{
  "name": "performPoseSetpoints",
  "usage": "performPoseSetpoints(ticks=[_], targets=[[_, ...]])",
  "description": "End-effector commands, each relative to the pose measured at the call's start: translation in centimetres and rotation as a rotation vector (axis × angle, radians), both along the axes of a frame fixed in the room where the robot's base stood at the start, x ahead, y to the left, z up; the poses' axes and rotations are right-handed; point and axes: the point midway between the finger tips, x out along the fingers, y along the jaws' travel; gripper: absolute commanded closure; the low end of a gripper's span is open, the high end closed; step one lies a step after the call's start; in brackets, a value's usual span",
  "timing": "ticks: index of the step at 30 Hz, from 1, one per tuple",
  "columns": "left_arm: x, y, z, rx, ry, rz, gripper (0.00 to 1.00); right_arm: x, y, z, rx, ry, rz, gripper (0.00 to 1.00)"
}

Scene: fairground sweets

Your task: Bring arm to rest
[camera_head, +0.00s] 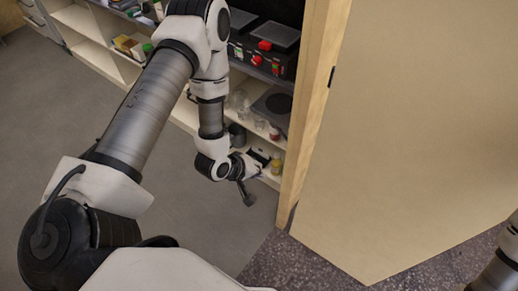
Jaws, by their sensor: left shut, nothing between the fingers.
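My left arm (150,110) comes in from the left, reaches up and bends back down in front of the shelves. Its gripper (250,198) is small in this view, low beside the bottom shelf and just left of the wooden door edge. It is shut and I see nothing held in it. At the right edge only a part of my right arm (500,262) shows; its gripper is out of the picture.
A shelf unit (92,55) with several jars and boxes stands behind my left arm. A black appliance with red knobs (264,45) sits on an upper shelf. A large beige door panel (400,130) fills the right side. Grey floor (60,110) lies clear at left.

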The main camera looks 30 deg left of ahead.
Motion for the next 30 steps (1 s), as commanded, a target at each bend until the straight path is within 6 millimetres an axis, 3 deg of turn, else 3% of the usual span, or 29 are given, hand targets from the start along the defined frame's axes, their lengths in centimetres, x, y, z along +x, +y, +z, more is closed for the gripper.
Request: performPoseSetpoints(ticks=[14,17,20,24,27,30], targets=[[0.0,0.0,0.0,0.000,0.000,0.000,1.00,0.0,0.0,0.0,0.000,0.000,0.000,0.16],[-1.0,-1.1,-0.7,0.007,0.025,-0.035,1.00,0.0,0.0,0.0,0.000,0.000,0.000,0.16],[-5.6,-2.6,-2.3,0.081,0.147,-0.103,1.00,0.0,0.0,0.0,0.000,0.000,0.000,0.16],[-15.1,-1.7,-3.5,0.361,0.382,-0.420,1.00,0.0,0.0,0.0,0.000,0.000,0.000,0.16],[-18.4,-0.4,-3.1,0.466,0.469,-0.615,1.00,0.0,0.0,0.0,0.000,0.000,0.000,0.16],[-19.0,-0.1,-3.2,0.502,0.475,-0.735,1.00,0.0,0.0,0.0,0.000,0.000,0.000,0.16]])
